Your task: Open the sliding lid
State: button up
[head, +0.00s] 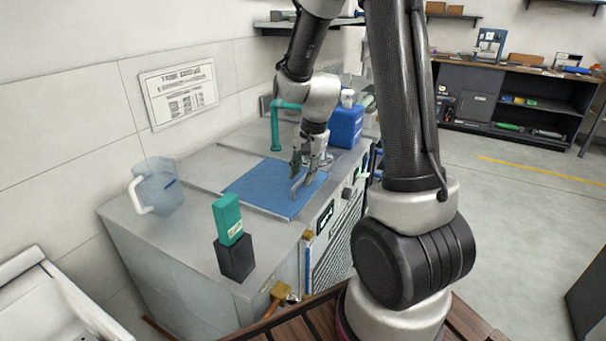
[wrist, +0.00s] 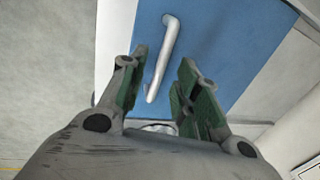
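The sliding lid (head: 255,192) is a flat blue panel on top of the grey unit. It also shows in the wrist view (wrist: 225,50). A pale bar handle (head: 297,186) stands on the lid near its right side. In the wrist view the handle (wrist: 163,52) runs lengthwise, with its near end in the gap between the fingers. My gripper (head: 304,167) is over the lid at the handle, pointing down. Its green-padded fingers (wrist: 159,82) are apart, with space on both sides of the handle. I cannot tell whether the handle's depth matches the fingertips.
On the unit's top stand a clear jug (head: 158,187) at left and a green box (head: 227,218) on a black block (head: 235,259) in front. A teal pipe (head: 275,128) and a blue container (head: 346,126) are behind the lid. Grey top surface left of the lid is bare.

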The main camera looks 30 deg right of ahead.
jog(key=shift+f, duration=0.4)
grip_shut()
jog(key=shift+w+a, duration=0.1)
jog(key=w+a, duration=0.4)
jog(key=w, duration=0.2)
jog(key=w+a, duration=0.4)
jog(key=w, duration=0.2)
jog(key=w+a, duration=0.3)
jog(key=w, duration=0.2)
jog(key=shift+w+a, duration=0.4)
